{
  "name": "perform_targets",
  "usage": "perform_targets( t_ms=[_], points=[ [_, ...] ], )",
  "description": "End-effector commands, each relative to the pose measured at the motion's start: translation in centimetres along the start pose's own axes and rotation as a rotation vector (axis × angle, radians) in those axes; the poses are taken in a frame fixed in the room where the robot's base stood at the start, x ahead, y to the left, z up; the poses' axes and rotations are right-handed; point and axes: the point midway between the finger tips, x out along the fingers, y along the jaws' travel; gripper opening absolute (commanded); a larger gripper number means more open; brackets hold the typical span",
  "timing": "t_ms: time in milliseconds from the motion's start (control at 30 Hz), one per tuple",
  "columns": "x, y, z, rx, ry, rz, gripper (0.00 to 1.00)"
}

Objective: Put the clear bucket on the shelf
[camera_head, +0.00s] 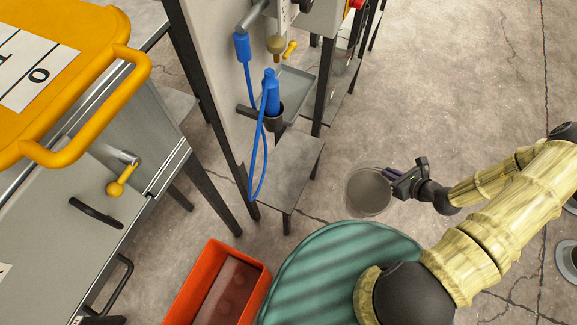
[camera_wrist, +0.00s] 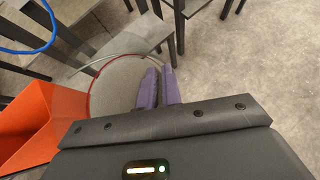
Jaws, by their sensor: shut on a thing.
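The clear bucket (camera_head: 368,192) is round and see-through, seen from above in the head view, with the floor showing through it. My gripper (camera_head: 393,174) is shut on its right edge. In the wrist view the bucket (camera_wrist: 112,85) is a large round shape with a thin reddish rim, left of and against the purple fingers of my gripper (camera_wrist: 160,88). The grey shelf (camera_head: 284,168) is a low plate on dark legs, left of the bucket and apart from it in the head view. The bucket's height over the floor is hard to judge.
An orange-red bin (camera_head: 205,285) and a green striped round thing (camera_head: 335,262) are at the bottom. A blue nozzle with a hose (camera_head: 270,95) hangs above the shelf. A grey machine with a yellow handle (camera_head: 125,85) fills the left. Floor to the upper right is clear.

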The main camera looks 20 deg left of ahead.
Motion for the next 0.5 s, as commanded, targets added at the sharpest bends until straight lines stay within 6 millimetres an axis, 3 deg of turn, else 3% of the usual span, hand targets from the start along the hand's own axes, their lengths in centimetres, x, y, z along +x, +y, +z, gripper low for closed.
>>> perform_targets(
  t_ms=[167,267,500],
  points=[
    [1.1,0.0,-0.2,-0.003,0.001,0.009,0.0],
    [2.8,0.1,-0.4,-0.006,0.006,0.024,0.0],
    [8.9,0.9,-0.4,-0.017,0.021,0.078,0.0]
  ],
)
